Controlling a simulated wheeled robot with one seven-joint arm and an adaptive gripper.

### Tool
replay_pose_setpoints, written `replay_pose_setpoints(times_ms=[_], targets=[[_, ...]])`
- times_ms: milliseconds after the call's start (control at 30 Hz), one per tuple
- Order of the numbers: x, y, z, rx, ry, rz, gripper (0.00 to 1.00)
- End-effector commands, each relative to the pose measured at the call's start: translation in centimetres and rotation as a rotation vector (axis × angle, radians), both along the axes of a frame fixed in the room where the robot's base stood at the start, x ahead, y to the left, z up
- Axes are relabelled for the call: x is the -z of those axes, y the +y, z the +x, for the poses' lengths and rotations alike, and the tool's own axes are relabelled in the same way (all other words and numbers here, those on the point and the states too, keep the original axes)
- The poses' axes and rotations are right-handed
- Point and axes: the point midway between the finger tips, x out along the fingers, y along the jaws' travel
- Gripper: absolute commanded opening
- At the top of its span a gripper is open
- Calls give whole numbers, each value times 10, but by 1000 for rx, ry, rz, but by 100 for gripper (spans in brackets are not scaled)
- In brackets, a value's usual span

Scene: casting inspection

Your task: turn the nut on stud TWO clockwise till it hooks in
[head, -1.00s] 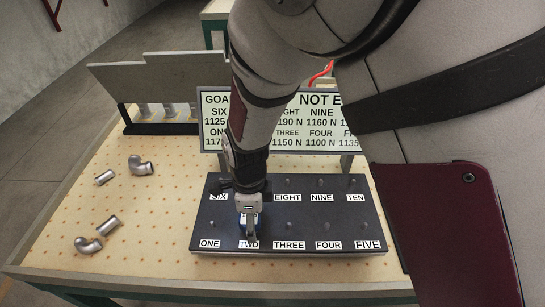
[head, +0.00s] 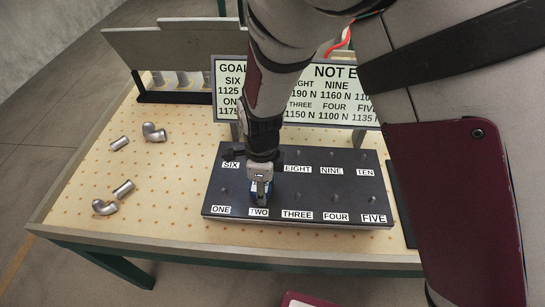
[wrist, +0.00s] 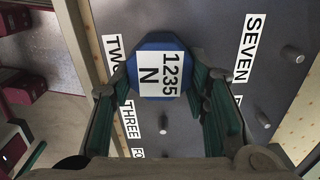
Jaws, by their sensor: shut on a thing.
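The nut is a blue, many-sided block with a white label reading "1235 N" on top; it shows whole in the wrist view (wrist: 157,92), between my fingers. In the head view my gripper (head: 260,191) points down at stud TWO, just behind the TWO label (head: 259,212), and is shut on the nut. Only slivers of blue show there. Stud TWO itself is hidden under the nut and gripper. Whether the nut has hooked in cannot be seen.
The dark stud board (head: 235,208) carries two rows of labelled bare studs, with the SEVEN label (wrist: 250,48) near my fingers. Behind it stands a sign (head: 330,88) with force values. Loose metal pipe elbows (head: 104,207) lie on the pegboard table at left.

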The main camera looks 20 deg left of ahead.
Motion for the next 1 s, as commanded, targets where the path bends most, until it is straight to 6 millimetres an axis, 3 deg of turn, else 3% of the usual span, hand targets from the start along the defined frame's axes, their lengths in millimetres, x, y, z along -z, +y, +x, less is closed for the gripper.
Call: replay_pose_setpoints(times_ms=[1000], targets=[[0, -1, -1, 287, 0, -3, 15]])
